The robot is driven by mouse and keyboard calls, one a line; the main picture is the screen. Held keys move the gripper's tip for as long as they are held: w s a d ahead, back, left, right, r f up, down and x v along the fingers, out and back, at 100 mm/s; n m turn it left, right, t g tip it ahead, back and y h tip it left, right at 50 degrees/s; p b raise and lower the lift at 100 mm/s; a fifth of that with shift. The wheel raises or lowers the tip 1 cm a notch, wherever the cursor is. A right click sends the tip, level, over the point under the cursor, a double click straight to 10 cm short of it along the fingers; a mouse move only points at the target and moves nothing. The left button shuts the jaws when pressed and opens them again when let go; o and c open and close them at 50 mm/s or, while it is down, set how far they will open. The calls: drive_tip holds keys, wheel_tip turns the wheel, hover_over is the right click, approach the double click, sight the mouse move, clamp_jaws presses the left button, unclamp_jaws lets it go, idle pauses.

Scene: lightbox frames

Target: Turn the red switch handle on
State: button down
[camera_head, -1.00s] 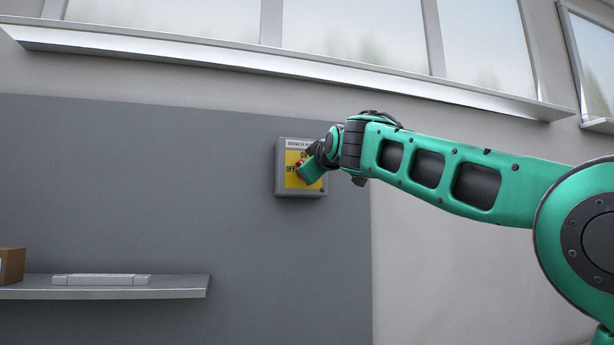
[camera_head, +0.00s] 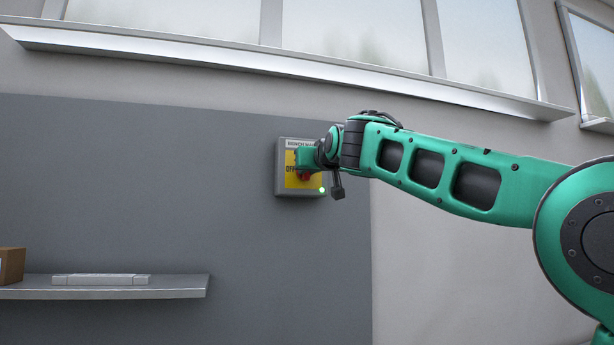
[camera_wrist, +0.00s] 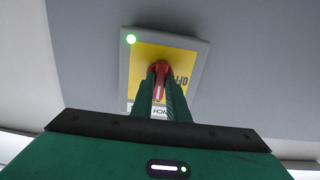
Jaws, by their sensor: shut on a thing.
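The switch box (camera_head: 283,182) is a grey box with a yellow plate, mounted on the dark grey wall panel. It also shows in the wrist view (camera_wrist: 125,75). The red switch handle (camera_wrist: 160,68) is in the middle of the yellow plate, and a bit of it shows in the head view (camera_head: 304,177). My gripper (camera_wrist: 162,80) is shut on the handle, with a green finger on each side. In the head view my gripper (camera_head: 304,160) covers part of the plate. The handle points toward the label end of the box. A green lamp (camera_head: 322,190) on the box is lit.
A metal shelf (camera_head: 180,292) with a flat grey item (camera_head: 100,280) and a cardboard box (camera_head: 10,266) is at the lower left. A window ledge (camera_head: 300,70) runs above. The wall around the switch box is clear.

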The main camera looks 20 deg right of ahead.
drive_tip(key=shift+f, duration=0.25)
idle(0.3)
drive_tip(key=c, duration=1.7)
unclamp_jaws()
drive_tip(key=shift+r, duration=0.15)
drive_tip(key=s, duration=1)
drive_tip(key=shift+s, duration=0.3)
